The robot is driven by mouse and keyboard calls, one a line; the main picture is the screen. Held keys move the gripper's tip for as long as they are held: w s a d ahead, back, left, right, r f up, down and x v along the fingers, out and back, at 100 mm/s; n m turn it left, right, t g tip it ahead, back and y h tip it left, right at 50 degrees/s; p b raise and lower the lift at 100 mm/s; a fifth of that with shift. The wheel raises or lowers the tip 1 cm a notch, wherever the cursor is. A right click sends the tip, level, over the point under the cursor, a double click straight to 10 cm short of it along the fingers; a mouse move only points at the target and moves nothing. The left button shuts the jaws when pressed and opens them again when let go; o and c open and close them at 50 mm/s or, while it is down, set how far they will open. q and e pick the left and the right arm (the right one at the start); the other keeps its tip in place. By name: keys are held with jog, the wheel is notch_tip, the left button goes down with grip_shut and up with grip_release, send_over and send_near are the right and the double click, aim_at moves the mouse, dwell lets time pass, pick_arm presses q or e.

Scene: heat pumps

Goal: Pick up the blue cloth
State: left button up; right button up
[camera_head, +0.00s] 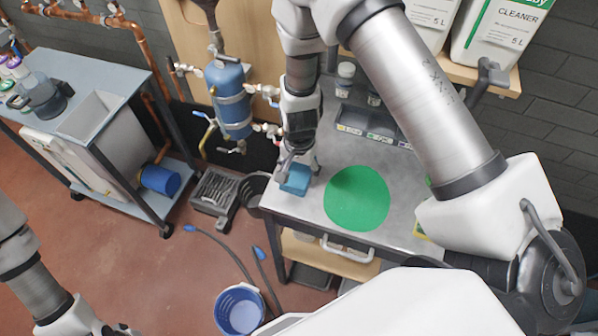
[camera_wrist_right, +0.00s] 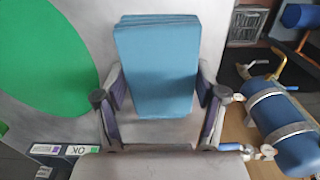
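The blue cloth (camera_head: 295,180) is a folded, layered block at the left edge of the grey worktop, beside a green disc (camera_head: 357,198). My right gripper (camera_head: 297,160) reaches down to it from above. In the right wrist view the cloth (camera_wrist_right: 157,65) lies between the two fingers of the gripper (camera_wrist_right: 160,90), which appear to press against its sides. Whether it is clear of the worktop cannot be told. My left arm shows at the lower left of the head view, its gripper (camera_head: 115,330) mostly cut off by the bottom edge.
A blue tank (camera_head: 229,98) with valves stands left of the worktop. A parts tray (camera_head: 372,125) and small jars are behind the disc. White cleaner canisters (camera_head: 497,38) stand on a shelf at the back right. A blue bucket (camera_head: 240,308) is on the floor.

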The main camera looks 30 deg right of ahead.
aim_at(299, 170)
jog(key=shift+w+r, duration=0.2)
jog(key=shift+r, duration=0.25)
notch_tip(299, 170, up, 9)
jog(key=shift+s+f+b, duration=0.1)
jog(key=shift+b, duration=0.55)
jog(key=o, duration=0.3)
jog(key=shift+c, duration=1)
